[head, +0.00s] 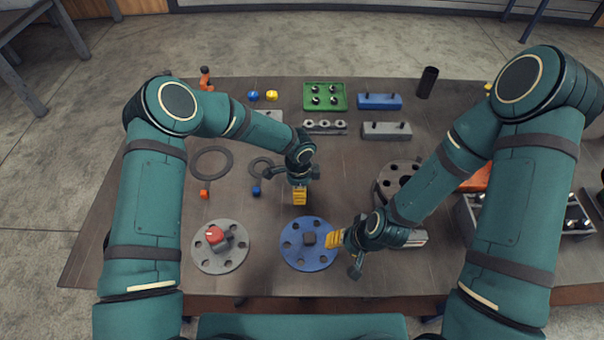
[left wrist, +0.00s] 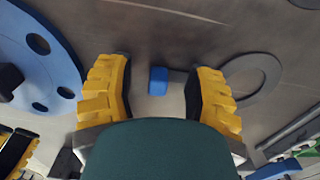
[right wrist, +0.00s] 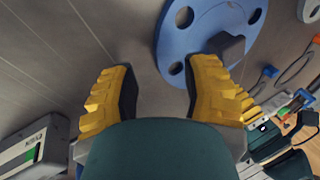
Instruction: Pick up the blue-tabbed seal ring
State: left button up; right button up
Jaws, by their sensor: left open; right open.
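The blue-tabbed seal ring is a thin dark ring (head: 252,163) lying flat on the table, with its blue tab (head: 256,191) at its near side. In the left wrist view, the blue tab (left wrist: 158,80) shows between the fingertips, and the ring (left wrist: 272,70) lies to the right, partly behind one finger. My left gripper (head: 300,196) is open and empty, to the right of the tab in the head view. My right gripper (head: 337,239) is open and empty beside the blue flange (head: 322,260); in the right wrist view one finger overlaps this flange (right wrist: 184,40).
A larger orange-tabbed ring (head: 194,163) lies to the left. A grey flange (head: 210,262) with a red-topped part stands at front left. A dark flange (head: 386,183) is at the right. A green tray (head: 310,90) and blue block (head: 372,101) sit at the back.

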pick_arm(q)
jog(key=shift+f, duration=0.2)
grip_shut()
dwell(0.3)
